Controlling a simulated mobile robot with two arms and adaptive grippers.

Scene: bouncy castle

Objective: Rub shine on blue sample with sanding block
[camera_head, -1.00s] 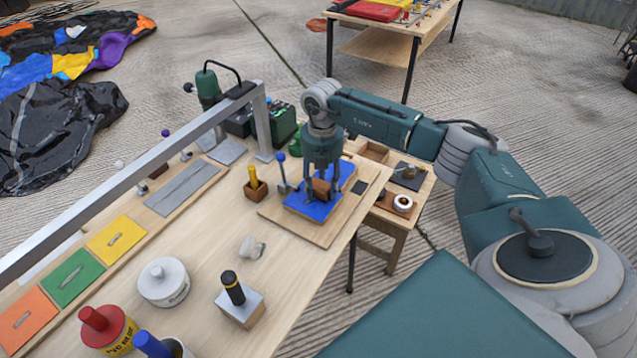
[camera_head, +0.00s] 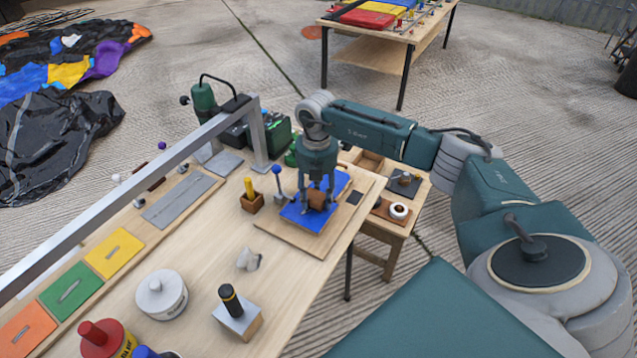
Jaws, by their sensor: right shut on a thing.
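The blue sample (camera_head: 296,216) lies flat on a wooden board (camera_head: 290,238) near the right edge of the workbench. My right gripper (camera_head: 317,204) points down over the sample. It is shut on the brown sanding block (camera_head: 317,199), which sits at the sample's surface; whether it presses on it I cannot tell. The gripper fingers and wrist hide part of the block and of the sample. My left gripper is not in view.
A blue-knobbed lever (camera_head: 278,182) and a small wooden holder with a yellow stick (camera_head: 251,197) stand left of the board. A metal rail (camera_head: 130,190) spans the bench. Tins and a black-handled block (camera_head: 237,312) stand nearer. A low side table (camera_head: 394,222) is at right.

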